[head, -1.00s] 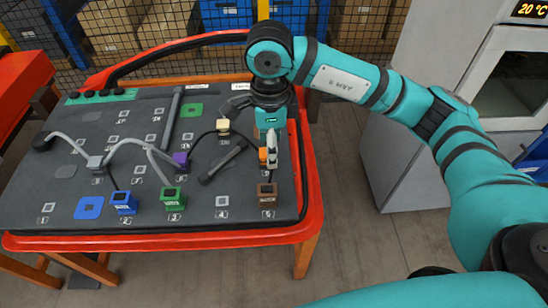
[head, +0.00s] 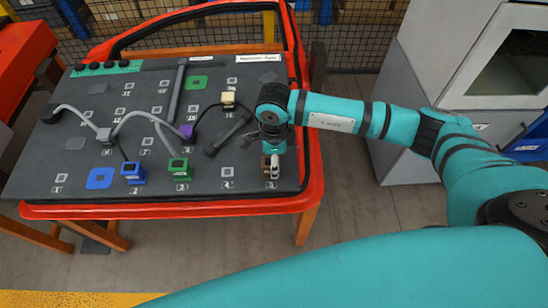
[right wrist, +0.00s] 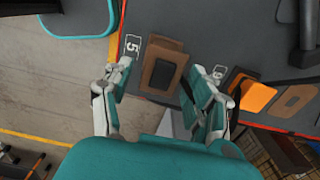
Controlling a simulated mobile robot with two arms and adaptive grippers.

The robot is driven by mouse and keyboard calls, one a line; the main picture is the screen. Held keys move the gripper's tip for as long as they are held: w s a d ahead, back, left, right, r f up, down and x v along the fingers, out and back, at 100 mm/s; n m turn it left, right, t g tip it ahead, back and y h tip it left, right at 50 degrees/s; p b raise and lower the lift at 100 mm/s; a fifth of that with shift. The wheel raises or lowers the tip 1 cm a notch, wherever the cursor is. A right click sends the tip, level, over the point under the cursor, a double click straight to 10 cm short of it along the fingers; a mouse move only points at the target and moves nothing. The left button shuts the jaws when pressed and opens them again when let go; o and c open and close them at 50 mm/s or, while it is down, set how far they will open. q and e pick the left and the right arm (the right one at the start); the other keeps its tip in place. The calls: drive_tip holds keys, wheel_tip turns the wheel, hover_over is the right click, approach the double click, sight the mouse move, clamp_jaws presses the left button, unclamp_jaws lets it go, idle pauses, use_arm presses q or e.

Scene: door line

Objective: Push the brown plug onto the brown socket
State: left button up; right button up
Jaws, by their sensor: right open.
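The brown plug (right wrist: 163,72), a block with a dark top, stands at the spot marked 5 near the front right corner of the grey board. My right gripper (right wrist: 157,78) is open above it, its fingers on either side of the plug in the right wrist view. I cannot tell whether they touch it. In the head view the right gripper (head: 271,168) mostly covers the plug. A flat brown pad (right wrist: 295,100), which looks like the brown socket, lies farther back along the board's right side. My arm hides it in the head view. My left gripper is not in view.
An orange block (right wrist: 258,98) stands between the plug and the brown pad. Blue (head: 133,172) and green (head: 178,169) plugs stand along the front. A cream plug (head: 228,98), a purple plug (head: 187,131) and cables lie farther back. A red rim (head: 170,208) borders the board.

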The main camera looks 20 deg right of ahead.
drive_tip(key=shift+f, duration=0.15)
drive_tip(key=shift+c, duration=0.4)
clamp_jaws()
drive_tip(key=c, duration=0.7)
unclamp_jaws()
clamp_jaws()
drive_tip(key=shift+r, duration=0.45)
drive_tip(key=shift+o, duration=0.9)
unclamp_jaws()
clamp_jaws()
